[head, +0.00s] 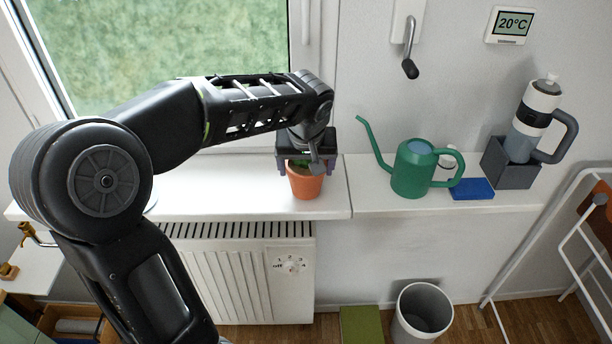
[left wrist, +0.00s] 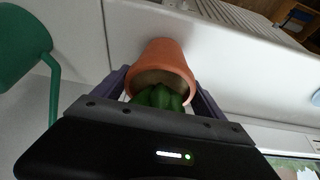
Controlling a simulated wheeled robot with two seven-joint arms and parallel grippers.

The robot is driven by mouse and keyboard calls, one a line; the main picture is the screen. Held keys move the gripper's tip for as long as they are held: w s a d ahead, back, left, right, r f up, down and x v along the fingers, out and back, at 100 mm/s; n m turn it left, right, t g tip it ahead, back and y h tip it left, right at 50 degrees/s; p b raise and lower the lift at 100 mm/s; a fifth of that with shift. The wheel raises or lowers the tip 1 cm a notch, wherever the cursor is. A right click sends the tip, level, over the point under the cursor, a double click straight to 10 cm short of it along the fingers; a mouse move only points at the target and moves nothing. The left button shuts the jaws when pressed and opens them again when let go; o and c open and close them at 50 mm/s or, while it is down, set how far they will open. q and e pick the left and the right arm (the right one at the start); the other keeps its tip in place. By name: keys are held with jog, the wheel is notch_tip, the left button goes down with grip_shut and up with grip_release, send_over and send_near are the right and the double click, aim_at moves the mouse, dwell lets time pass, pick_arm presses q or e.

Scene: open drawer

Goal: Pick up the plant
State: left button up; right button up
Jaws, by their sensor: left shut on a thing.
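The plant is a green, cactus-like plant in an orange clay pot (head: 306,184). It is at the window sill (head: 240,203), below the window's right side. My left gripper (head: 306,168) comes down from above and is shut on the pot, one finger on each side of it. In the left wrist view the pot (left wrist: 163,62) sits between the two purple-grey fingers, with the green plant (left wrist: 158,97) partly hidden by the gripper body. I cannot tell whether the pot's base touches the sill. My right gripper is not in view.
A green watering can (head: 411,170) stands right of the pot, its spout leaning toward my gripper. Farther right are a blue block (head: 472,188) and a grey holder (head: 508,168) with a bottle (head: 531,125). A radiator (head: 240,275) is below the sill, and a bin (head: 423,313) stands on the floor.

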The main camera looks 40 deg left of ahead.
pick_arm(q)
jog(key=c, duration=0.5)
jog(key=shift+r, duration=0.2)
notch_tip(320, 180, up, 10)
jog(key=shift+f, duration=0.15)
dwell(0.6)
